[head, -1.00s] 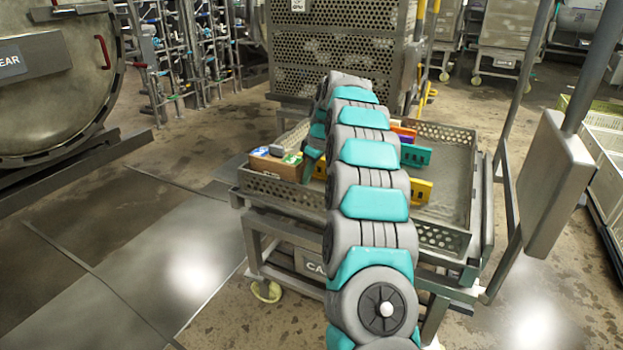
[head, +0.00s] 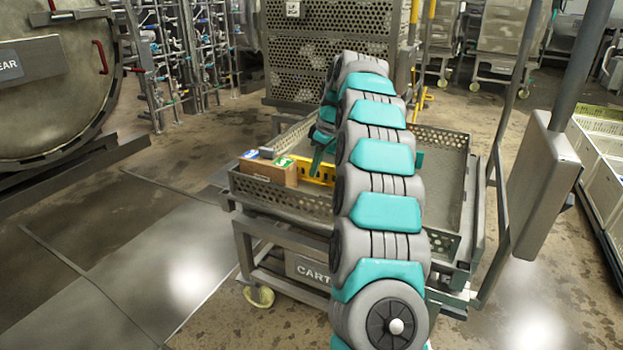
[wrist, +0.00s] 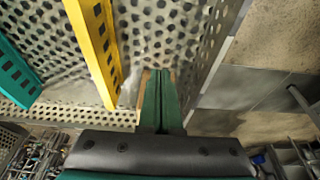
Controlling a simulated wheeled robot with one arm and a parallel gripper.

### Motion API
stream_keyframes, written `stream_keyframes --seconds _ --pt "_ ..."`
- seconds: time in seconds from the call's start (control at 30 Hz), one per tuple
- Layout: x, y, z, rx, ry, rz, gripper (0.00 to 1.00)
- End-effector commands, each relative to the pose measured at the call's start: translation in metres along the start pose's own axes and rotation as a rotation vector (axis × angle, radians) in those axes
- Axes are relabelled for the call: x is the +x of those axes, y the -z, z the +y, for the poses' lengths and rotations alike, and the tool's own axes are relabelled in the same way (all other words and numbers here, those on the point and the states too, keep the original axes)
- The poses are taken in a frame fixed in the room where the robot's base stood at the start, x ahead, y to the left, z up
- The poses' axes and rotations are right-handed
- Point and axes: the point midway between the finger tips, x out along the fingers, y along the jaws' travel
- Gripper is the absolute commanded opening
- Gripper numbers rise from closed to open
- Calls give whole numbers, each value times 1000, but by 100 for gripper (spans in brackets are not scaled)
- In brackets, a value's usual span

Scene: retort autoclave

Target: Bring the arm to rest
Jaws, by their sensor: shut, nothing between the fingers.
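My arm (head: 385,212) reaches forward from the bottom of the head view over the perforated tray (head: 280,197) on the cart. My gripper (head: 318,155) hangs at the arm's far end, over the tray's left part near the cardboard box (head: 283,172). In the wrist view my gripper's two teal fingers (wrist: 160,90) are together, with nothing seen between them. A yellow slotted strip (wrist: 95,45) lies beside them to the left, and a teal strip (wrist: 15,75) farther left. Whether the fingers touch anything below is unclear. The arm hides much of the tray's middle.
A perforated metal cage (head: 340,60) stands behind. The round vessel (head: 50,85) is at left. Pale crates (head: 600,150) stand at right. Floor at lower left is open.

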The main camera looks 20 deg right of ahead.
Motion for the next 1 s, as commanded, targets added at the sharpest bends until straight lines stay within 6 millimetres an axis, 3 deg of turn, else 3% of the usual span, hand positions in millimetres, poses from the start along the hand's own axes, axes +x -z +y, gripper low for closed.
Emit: stream_keyframes --seconds 0.1,0.3,0.63,0.77,1.0 --pt "-19 1 2 0 -6 3 0" --pt "-35 0 1 0 -2 0 0" --pt "-42 1 -5 5 4 -1 0" --pt "-46 5 -30 32 24 -9 0" --pt "-56 4 -111 122 73 -56 0"
